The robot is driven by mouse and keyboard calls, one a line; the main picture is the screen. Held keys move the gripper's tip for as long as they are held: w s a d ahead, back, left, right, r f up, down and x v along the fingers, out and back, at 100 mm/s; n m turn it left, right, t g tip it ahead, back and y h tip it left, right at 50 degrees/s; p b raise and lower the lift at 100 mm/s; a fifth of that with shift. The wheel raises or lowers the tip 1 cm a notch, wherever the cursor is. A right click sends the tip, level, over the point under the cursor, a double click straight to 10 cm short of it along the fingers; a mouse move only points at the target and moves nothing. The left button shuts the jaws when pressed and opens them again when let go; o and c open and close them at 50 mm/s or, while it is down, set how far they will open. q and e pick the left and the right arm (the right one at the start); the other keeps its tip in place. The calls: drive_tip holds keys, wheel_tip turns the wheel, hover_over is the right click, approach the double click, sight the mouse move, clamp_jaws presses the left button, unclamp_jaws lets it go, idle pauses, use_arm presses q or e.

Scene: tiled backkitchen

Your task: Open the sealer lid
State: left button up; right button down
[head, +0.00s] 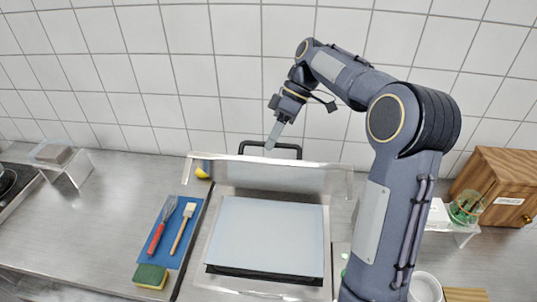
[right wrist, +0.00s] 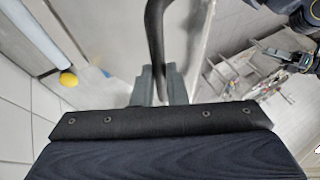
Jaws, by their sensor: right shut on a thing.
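The sealer stands on the steel counter, with a pale flat plate (head: 268,235) on its open top. Its clear lid (head: 255,173) is raised at the back, its front edge towards the wall. The lid's black handle (head: 290,148) is at the back, and shows as a dark bar in the right wrist view (right wrist: 154,35). My right gripper (head: 271,142) reaches down to the handle and is shut on it. In the right wrist view the fingertips (right wrist: 160,85) are around the bar. My left gripper does not show in the head view.
A blue mat (head: 190,205) with a red-handled whisk (head: 158,232) and a brush (head: 182,228) lies left of the sealer. A green sponge (head: 151,276) is in front of it. A wooden box (head: 498,185) stands at right. The tiled wall (head: 180,75) is close behind.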

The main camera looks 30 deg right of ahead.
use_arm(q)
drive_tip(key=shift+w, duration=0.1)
use_arm(e)
drive_tip(key=shift+m+g+y, duration=0.3)
drive_tip(key=shift+g+y, duration=0.1)
drive_tip(key=shift+g, duration=0.2)
drive_tip(key=shift+w+d+f, duration=0.15)
drive_tip(key=shift+w+d, duration=0.6)
drive_tip(key=shift+w, duration=0.2)
drive_tip(key=shift+w+d+f, duration=0.1)
drive_tip(key=shift+w+d, duration=0.65)
drive_tip(key=shift+w, duration=0.2)
drive_tip(key=c, duration=1.9)
unclamp_jaws()
drive_tip(key=o, duration=0.4)
drive_tip(key=shift+w+d, duration=0.2)
drive_tip(key=shift+w, duration=0.1)
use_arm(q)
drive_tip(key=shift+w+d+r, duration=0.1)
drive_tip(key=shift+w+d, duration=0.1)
use_arm(e)
drive_tip(key=shift+o, duration=0.2)
drive_tip(key=shift+a+r, duration=0.15)
drive_tip(key=shift+r, duration=0.05)
